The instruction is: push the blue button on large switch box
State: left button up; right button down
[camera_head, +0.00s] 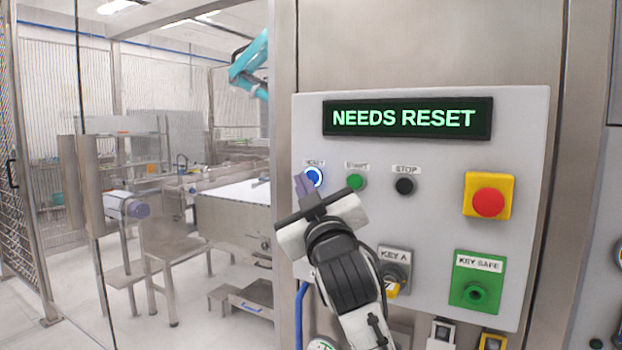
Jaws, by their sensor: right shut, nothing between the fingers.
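The large switch box (450,155) is a light grey panel on the right half of the view. Its display (408,118) reads "NEEDS RESET" in green letters. The blue button (314,177) has a lit ring and sits at the panel's upper left, under a small label. My right gripper (304,187) is shut and empty. Its fingertips are just left of and below the blue button and overlap its edge in the picture. I cannot tell whether they touch it. My left gripper is not in view.
A green button (356,182) and a black stop button (405,186) are right of the blue one. A red emergency button (488,203) on yellow, a Key A switch (394,270) and a green Key Safe plate (477,281) are also there. A fenced cell with a teal robot arm (250,68) is left.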

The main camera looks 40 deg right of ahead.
dwell(0.8)
jog(key=shift+w+d, duration=0.15)
jog(key=shift+d, duration=0.25)
jog(key=shift+w+d+p, duration=0.15)
jog(key=shift+d+p, duration=0.15)
jog(key=shift+p, duration=0.05)
dwell(0.4)
jog(key=shift+a, duration=0.1)
dwell(0.4)
jog(key=shift+s+a, duration=0.3)
jog(key=shift+a, duration=0.3)
jog(key=a, duration=0.1)
jog(key=s+a, duration=0.1)
jog(key=a, duration=0.1)
jog(key=s+a, duration=0.1)
jog(key=shift+a+p, duration=0.3)
jog(key=shift+p, duration=0.1)
